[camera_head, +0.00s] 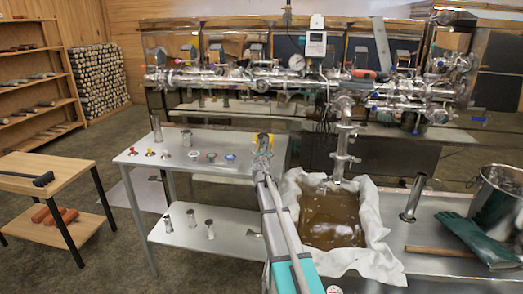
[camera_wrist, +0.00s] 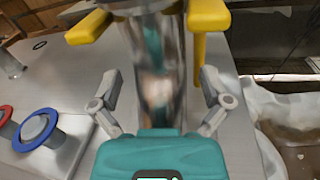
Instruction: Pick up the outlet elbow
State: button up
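Whether the tube stands on the table or is lifted cannot be told.
A cloth-lined pan (camera_head: 378,225) of brown liquid lies to the right. Steel piping (camera_head: 345,150) rises behind the pan.

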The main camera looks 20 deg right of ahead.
jog(key=c, duration=1.2)
jog(key=shift+r, duration=0.1)
jog(key=v, duration=1.8)
jog(key=shift+r, duration=0.1)
notch_tip(320, 180, up, 17)
jog(key=p, duration=1.7)
jog(key=shift+s+r+p, duration=0.1)
jog(key=shift+r+p, duration=0.05)
jog(key=shift+p, duration=0.15)
